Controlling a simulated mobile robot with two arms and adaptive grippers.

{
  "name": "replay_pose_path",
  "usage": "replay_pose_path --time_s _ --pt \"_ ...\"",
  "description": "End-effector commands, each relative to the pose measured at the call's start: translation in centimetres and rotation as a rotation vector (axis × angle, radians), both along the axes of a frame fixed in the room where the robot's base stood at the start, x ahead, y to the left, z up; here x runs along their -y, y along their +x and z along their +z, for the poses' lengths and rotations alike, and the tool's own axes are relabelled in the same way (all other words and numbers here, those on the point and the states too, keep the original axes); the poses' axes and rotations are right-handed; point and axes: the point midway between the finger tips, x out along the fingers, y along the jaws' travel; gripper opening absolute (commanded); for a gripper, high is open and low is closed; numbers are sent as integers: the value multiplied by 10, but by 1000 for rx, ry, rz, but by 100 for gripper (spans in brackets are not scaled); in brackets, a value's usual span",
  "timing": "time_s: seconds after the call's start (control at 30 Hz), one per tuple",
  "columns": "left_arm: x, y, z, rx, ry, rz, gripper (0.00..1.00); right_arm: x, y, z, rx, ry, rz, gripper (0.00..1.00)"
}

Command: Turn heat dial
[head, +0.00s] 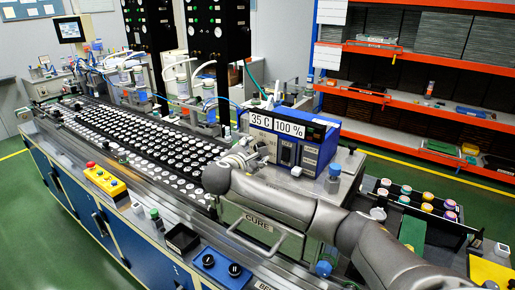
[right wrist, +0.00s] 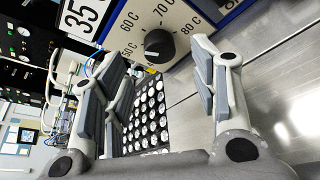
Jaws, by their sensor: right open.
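The heat dial (right wrist: 159,46) is a round black knob on a pale panel (right wrist: 190,18) in the right wrist view. Marks from 50 C to 80 C ring it; its exact setting is hard to read. My right gripper (right wrist: 162,75) is open, with its fingers apart on either side of the dial in this view. They do not appear to touch it. In the head view, my right gripper (head: 243,155) is at the front of the blue control box (head: 318,128), where the dial is hidden. The box's display (head: 277,126) reads 35 C and 100 %. My left gripper is not in view.
A conveyor bed with rows of round white parts (head: 150,140) lies left of the box. The CURE unit (head: 262,222) is below my right arm. A tray of coloured jars (head: 425,207) stands to the right. Orange shelves (head: 400,95) stand behind.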

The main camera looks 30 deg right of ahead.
Motion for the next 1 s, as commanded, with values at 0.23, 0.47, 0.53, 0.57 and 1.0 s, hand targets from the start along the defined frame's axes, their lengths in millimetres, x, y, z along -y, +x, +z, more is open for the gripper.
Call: replay_pose_path --time_s 0.23,0.47,0.53,0.57,1.0 --pt "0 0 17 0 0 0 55 26 20 -7 -1 0 0 55" --pt "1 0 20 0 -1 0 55 34 26 -12 0 1 0 55" --pt "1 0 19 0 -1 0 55 34 27 -13 0 2 1 55" --pt "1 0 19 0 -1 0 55 34 27 -13 1 3 1 55" --pt "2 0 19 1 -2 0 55 34 27 -13 2 2 1 15"
